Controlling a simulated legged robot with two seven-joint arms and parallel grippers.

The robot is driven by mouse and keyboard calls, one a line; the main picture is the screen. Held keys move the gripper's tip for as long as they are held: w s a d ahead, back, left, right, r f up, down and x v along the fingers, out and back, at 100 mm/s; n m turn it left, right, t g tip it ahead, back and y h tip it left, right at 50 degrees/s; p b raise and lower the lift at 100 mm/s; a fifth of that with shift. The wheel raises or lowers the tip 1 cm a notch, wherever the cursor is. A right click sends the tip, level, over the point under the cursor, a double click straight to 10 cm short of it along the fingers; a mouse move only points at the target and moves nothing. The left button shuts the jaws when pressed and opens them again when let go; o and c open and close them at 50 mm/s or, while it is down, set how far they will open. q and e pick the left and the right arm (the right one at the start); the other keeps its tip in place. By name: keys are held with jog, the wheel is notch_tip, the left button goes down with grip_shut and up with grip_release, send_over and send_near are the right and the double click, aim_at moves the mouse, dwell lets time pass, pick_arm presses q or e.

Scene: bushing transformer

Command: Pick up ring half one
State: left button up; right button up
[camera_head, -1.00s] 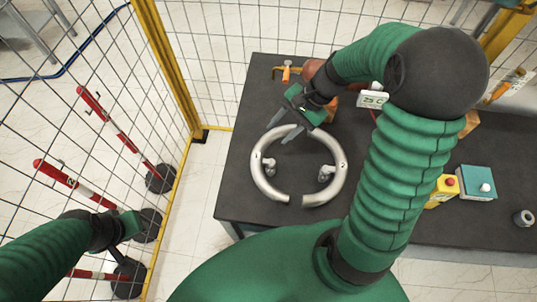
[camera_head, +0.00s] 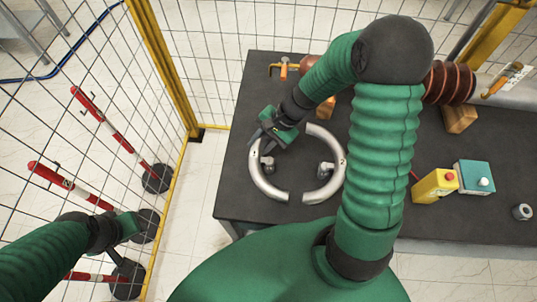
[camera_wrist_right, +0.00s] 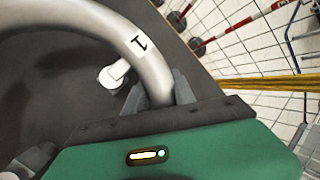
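Ring half one (camera_head: 257,178) is the left silver half of a split ring lying on the dark table; the wrist view shows its tube with a "1" label (camera_wrist_right: 140,45) and a small side lug. My right gripper (camera_head: 266,140) is at the upper end of this half. In the right wrist view its fingers (camera_wrist_right: 160,90) stand on either side of the tube, apparently open; the contact is not clear. The second ring half (camera_head: 340,170) lies to the right. My left gripper (camera_head: 133,226) hangs at the left, away from the table, its fingers unclear.
The table (camera_head: 460,220) also holds a yellow button box (camera_head: 434,187), a teal box (camera_head: 474,180), a small metal nut (camera_head: 522,212) and a brown ribbed bushing (camera_head: 448,83). A yellow-framed mesh fence (camera_head: 165,70) and red-white posts (camera_head: 110,130) stand left.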

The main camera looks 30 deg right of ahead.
jog(key=shift+s+a, duration=0.1)
jog(key=shift+a, duration=0.2)
grip_shut()
jog(key=shift+d, duration=0.15)
